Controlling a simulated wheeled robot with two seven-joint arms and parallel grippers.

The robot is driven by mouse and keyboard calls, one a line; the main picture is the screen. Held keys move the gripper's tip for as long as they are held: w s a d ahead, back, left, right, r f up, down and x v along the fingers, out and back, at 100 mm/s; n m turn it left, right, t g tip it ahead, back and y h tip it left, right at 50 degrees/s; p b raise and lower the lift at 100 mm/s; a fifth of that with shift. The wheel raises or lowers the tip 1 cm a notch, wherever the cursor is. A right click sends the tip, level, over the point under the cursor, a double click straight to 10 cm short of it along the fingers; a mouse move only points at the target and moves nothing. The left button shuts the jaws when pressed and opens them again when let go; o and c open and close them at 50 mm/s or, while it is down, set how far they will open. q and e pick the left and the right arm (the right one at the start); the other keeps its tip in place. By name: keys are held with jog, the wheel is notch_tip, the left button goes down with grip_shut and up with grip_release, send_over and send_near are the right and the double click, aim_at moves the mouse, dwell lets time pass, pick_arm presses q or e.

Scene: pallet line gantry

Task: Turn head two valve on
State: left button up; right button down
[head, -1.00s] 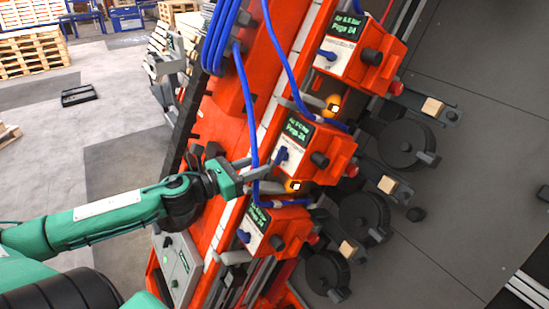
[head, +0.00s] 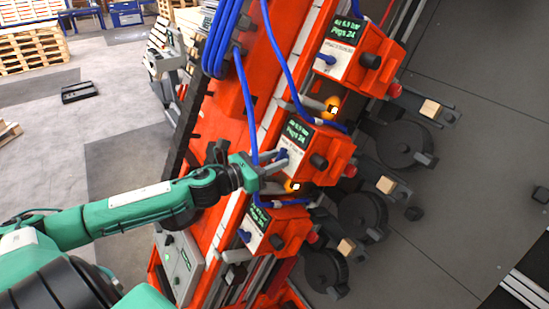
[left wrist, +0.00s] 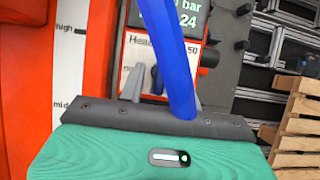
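Three red head units run diagonally down the gantry in the head view. The middle unit (head: 322,157) has a green-lit display, a white panel and a small blue valve lever (head: 282,154) at the panel's left side. My left gripper (head: 276,162) is at this panel, its grey fingers beside the lever; contact is unclear. In the left wrist view, the grey fingers (left wrist: 162,88) stand apart in front of the white panel (left wrist: 148,58). A blue hose (left wrist: 168,50) crosses in front and hides part of the right finger and the lever. My right gripper is not in view.
The upper unit (head: 362,45) and lower unit (head: 278,228) carry similar blue levers. Blue hoses (head: 246,95) hang close to my left gripper. Amber lamps (head: 333,107) sit between the units. Pallets (head: 30,50) stand at the far left, with open floor before them.

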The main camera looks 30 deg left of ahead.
pick_arm(q)
jog(key=shift+w+d, duration=0.1)
jog(key=shift+w, duration=0.05)
jog(key=shift+c, duration=0.2)
grip_shut()
